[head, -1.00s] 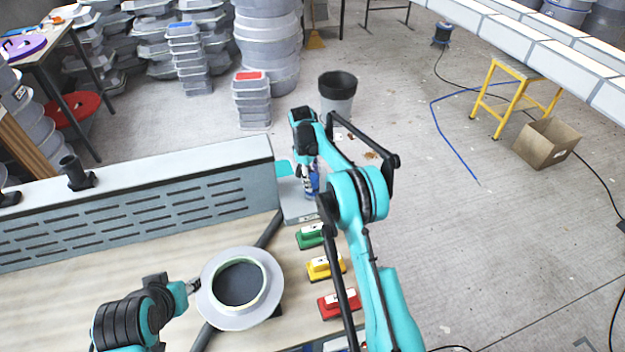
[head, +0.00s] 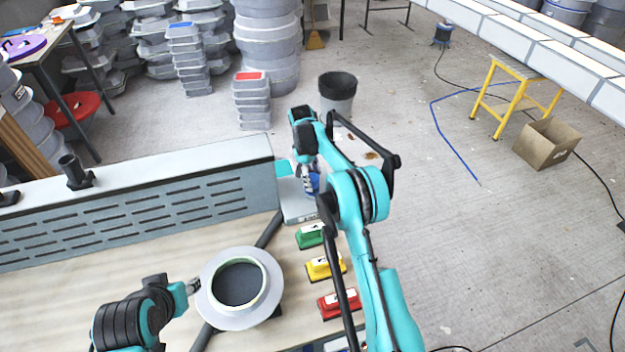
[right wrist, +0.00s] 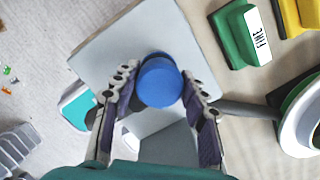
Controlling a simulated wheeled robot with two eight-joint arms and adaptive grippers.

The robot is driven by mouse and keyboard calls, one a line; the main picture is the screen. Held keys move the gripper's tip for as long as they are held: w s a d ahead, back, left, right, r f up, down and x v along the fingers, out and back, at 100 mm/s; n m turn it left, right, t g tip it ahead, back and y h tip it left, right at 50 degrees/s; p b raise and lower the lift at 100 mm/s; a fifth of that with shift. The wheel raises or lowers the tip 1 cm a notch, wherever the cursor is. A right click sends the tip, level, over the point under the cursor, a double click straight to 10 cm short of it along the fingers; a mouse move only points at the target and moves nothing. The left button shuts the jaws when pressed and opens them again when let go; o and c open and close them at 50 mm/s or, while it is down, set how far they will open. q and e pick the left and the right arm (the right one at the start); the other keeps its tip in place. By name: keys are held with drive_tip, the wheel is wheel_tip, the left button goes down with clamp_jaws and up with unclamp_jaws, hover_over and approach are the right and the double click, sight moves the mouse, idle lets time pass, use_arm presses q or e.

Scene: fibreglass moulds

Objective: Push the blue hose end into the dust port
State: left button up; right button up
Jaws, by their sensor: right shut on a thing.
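My right gripper (right wrist: 158,100) is shut on the blue hose end (right wrist: 160,80), a short round blue cylinder between its two fingers. In the head view, the right gripper (head: 309,178) and the blue hose end (head: 313,184) are over a grey plate (head: 298,212) at the bench's far right corner. Whether the blue piece touches the plate is unclear. A black upright stub (head: 75,172) on the slotted box looks like a port; I cannot tell if it is the dust port. My left gripper (head: 193,286) is at the left rim of a round grey mould (head: 218,312); its finger opening is unclear.
Green (head: 309,236), yellow (head: 326,267) and red (head: 340,303) sanding blocks line the bench's right side. The slotted grey box (head: 140,212) runs along the back. A bin (head: 338,98), a cardboard box (head: 547,143) and a yellow trestle (head: 505,95) stand on the floor.

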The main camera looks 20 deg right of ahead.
drive_tip(key=shift+f+b, duration=0.4)
drive_tip(key=shift+f, duration=0.2)
idle(0.3)
drive_tip(key=o, duration=1.2)
drive_tip(key=shift+c, duration=0.2)
drive_tip(key=r, duration=0.4)
drive_tip(key=a+r, duration=0.1)
drive_tip(key=r, duration=0.3)
drive_tip(key=w+r, duration=0.1)
drive_tip(key=r, duration=0.2)
drive_tip(key=shift+w+a+r, duration=0.1)
drive_tip(key=shift+a+r, duration=0.05)
drive_tip(key=shift+r, duration=0.25)
drive_tip(key=shift+r, duration=0.1)
